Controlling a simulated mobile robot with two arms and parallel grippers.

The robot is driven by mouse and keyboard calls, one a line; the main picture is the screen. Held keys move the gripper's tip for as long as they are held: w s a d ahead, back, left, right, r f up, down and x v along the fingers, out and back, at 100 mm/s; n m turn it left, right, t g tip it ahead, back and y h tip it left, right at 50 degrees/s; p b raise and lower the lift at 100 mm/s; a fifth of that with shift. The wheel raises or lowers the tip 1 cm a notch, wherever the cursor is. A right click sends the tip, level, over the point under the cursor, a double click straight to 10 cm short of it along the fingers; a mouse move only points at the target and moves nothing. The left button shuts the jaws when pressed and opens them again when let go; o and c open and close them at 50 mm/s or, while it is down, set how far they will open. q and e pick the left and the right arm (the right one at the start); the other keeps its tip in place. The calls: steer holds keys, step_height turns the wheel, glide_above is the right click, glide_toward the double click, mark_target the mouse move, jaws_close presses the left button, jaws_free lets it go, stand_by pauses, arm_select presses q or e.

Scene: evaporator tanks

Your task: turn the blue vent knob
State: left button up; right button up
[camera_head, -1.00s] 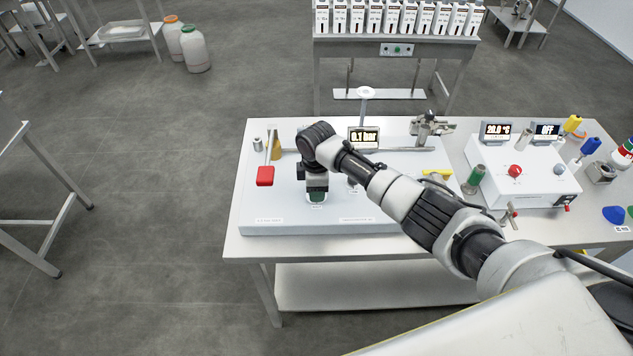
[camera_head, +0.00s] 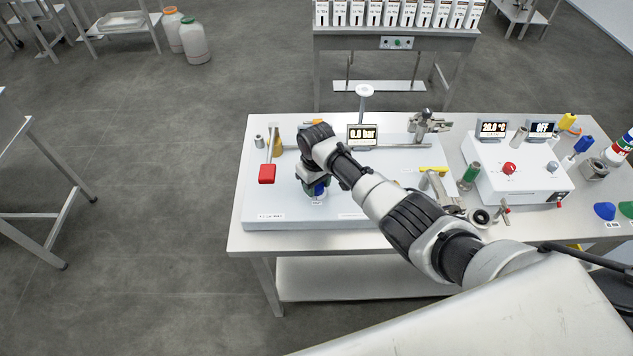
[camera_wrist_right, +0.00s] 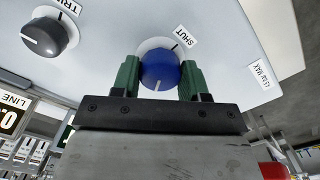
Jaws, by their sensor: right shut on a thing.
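The blue vent knob (camera_wrist_right: 159,67) sits on a white disc on the pale panel in the right wrist view. A SHUT label (camera_wrist_right: 181,35) and a black tick are above it, and its white pointer line faces the opposite way. My right gripper (camera_wrist_right: 160,75) has its green fingers on both sides of the knob, shut on it. In the head view my right gripper (camera_head: 317,190) is down at the panel's front part, with a bit of blue showing and the arm covering much around it. My left gripper is not in view.
A display (camera_head: 362,136) reads 0.0 bar. A red handle (camera_head: 267,174) is left of my gripper. A black TRIM knob (camera_wrist_right: 45,38) is near the vent knob. A white control box (camera_head: 520,175) and several coloured parts are at the right.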

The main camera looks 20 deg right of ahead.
steer(key=m, duration=0.5)
steer(key=shift+w+r, duration=0.1)
steer(key=shift+r, duration=0.05)
steer(key=shift+m, duration=0.3)
stand_by(0.3)
steer(key=o, duration=0.9)
steer(key=shift+o, duration=0.2)
steer(key=shift+r, duration=0.5)
step_height(320, 180, up, 10)
steer(key=b, duration=0.2)
steer(key=shift+f, duration=0.2)
